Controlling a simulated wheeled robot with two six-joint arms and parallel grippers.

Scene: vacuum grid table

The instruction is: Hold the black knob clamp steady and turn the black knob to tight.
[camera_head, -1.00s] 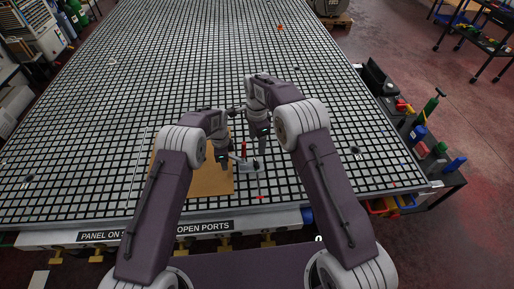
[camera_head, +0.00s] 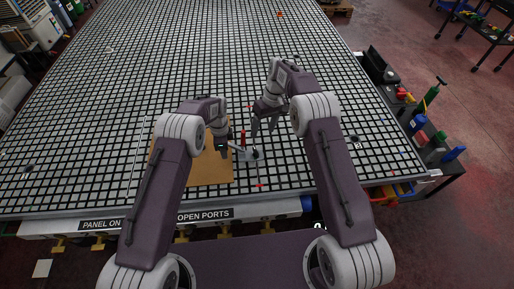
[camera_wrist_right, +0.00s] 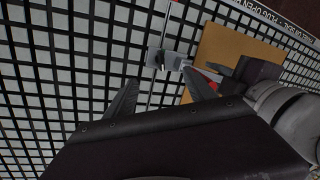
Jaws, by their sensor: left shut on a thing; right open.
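The clamp (camera_head: 247,154) is a small grey metal piece at the right edge of the brown panel. It also shows in the right wrist view (camera_wrist_right: 174,61). Its black knob (camera_head: 255,154) is small and dark, on the clamp's right end. My left gripper (camera_head: 234,151) is shut on the clamp's left side; its fingertips hide the exact contact. My right gripper (camera_head: 262,130) is open and empty, above and behind the clamp. In the right wrist view its spread fingers (camera_wrist_right: 160,88) show the clamp beyond them, apart from it.
The brown panel (camera_head: 207,172) lies flat on the black grid table (camera_head: 90,140). A red upright part (camera_head: 243,136) stands beside the clamp. A thin rail with red ends (camera_head: 259,185) runs by it. The grid to the right is mostly clear.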

